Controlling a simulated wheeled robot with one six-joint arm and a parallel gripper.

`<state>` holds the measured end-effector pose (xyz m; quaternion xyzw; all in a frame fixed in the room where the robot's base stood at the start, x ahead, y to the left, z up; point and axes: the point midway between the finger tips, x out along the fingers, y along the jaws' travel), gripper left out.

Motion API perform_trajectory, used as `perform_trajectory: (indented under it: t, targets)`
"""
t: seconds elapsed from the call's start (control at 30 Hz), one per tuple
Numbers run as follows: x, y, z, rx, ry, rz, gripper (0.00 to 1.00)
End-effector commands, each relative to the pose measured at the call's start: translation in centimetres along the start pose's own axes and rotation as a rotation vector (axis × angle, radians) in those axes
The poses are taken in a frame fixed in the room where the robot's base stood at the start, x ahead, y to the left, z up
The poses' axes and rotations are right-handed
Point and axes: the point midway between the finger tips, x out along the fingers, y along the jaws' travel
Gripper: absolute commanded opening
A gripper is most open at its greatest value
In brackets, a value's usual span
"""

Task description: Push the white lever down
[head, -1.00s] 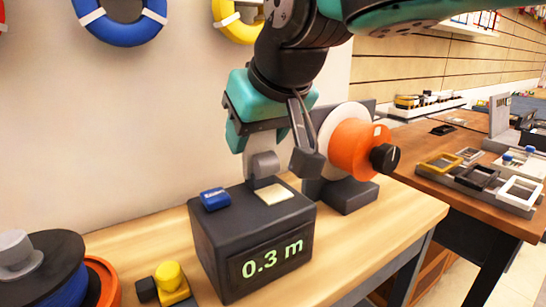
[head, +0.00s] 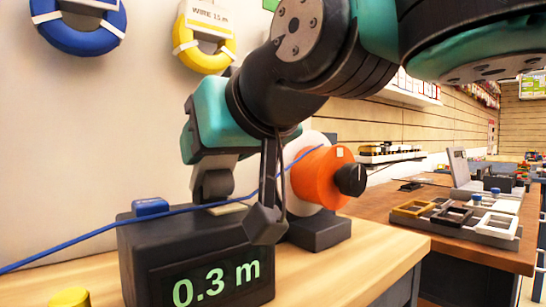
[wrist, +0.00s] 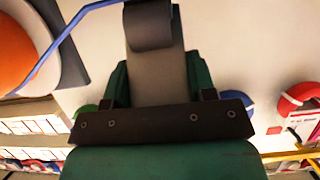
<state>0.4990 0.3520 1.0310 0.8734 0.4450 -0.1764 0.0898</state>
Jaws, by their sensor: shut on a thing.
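The white lever (head: 230,208) shows as a small cream-white flat piece on top of the dark box (head: 205,245), whose display reads 0.3 m. My gripper (head: 212,198) points down onto the box top with its grey fingers closed at the lever. The exact contact is partly hidden. A blue button (head: 151,207) sits left of the lever. A blue wire (head: 80,238) runs past the fingertips to the orange spool (head: 317,178). In the wrist view, a grey finger (wrist: 150,25) fills the top middle, and the lever is not visible.
The spool stands right behind the box, close to my wrist. A yellow piece (head: 70,297) is at the lower left. A brown table (head: 440,235) with trays (head: 475,222) is at the right. Wire coils (head: 206,35) hang on the wall.

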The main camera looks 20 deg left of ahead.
Motion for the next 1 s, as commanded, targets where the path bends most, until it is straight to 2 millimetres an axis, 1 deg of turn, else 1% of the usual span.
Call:
perform_trajectory:
  t: [0.03,0.33,0.37,0.4,0.47,0.7,0.8,0.87,0.97,1.0]
  targets:
    - [-0.1,-0.2,-0.1,-0.002,0.006,-0.006,0.08]
    - [-0.1,-0.3,-0.2,-0.002,0.007,-0.007,0.08]
    - [-0.1,-0.3,-0.1,-0.002,0.007,-0.007,0.53]
    - [-0.1,-0.3,-0.1,-0.002,0.007,-0.007,0.62]
    - [-0.1,-0.3,-0.1,-0.001,0.007,-0.006,0.76]
    - [0.0,-0.1,-0.1,0.0,0.004,-0.003,0.77]
    - [-0.3,-0.1,-0.1,0.0,0.004,-0.002,0.77]
    - [-0.8,-0.1,-0.1,0.0,0.004,-0.002,0.77]
    - [-2.4,-0.1,-0.2,0.0,0.006,-0.002,0.77]
    - [-3.3,-0.1,-0.2,0.0,0.007,-0.003,0.77]
